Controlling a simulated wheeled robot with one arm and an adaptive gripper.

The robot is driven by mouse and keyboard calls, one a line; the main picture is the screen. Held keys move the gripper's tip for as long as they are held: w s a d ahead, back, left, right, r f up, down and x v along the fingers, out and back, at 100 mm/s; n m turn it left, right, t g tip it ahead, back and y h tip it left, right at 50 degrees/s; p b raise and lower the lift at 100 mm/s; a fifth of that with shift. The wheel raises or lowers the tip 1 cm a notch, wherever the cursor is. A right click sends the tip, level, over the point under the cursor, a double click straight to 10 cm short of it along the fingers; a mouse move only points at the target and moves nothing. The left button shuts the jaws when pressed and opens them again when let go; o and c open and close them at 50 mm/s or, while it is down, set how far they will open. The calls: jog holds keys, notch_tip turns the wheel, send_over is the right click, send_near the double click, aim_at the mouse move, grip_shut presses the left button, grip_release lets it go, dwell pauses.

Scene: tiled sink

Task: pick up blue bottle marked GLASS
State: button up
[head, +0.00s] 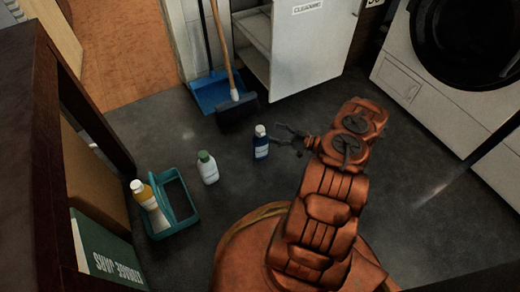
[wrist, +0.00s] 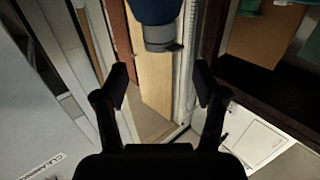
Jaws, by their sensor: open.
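The blue bottle (head: 261,146) with a white cap and a pale label stands upright on the dark floor in the head view. Its label is too small to read. My gripper (head: 281,134) is open and empty just right of the bottle, apart from it, with its fingers pointing toward it. In the wrist view the blue bottle (wrist: 154,12) shows at the top edge, cut off, with its greyish cap end hanging down into the picture. The open fingers of my gripper (wrist: 162,84) are below it, and nothing is between them.
A white bottle with a green cap (head: 208,168) stands left of the blue one. A teal caddy (head: 190,221) holds a yellow-and-white bottle (head: 149,204). A broom (head: 236,108) and blue dustpan (head: 212,92) stand behind, near a white cabinet (head: 310,45). Floor between bottles is clear.

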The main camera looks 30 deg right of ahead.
aim_at(260, 129)
jog(key=shift+f+b+x, duration=0.15)
jog(key=shift+b+x, duration=0.9)
jog(key=shift+x, duration=0.8)
jog(key=shift+f+b+x, duration=0.2)
jog(key=shift+b+x, duration=0.8)
jog(key=shift+x, duration=0.85)
grip_shut()
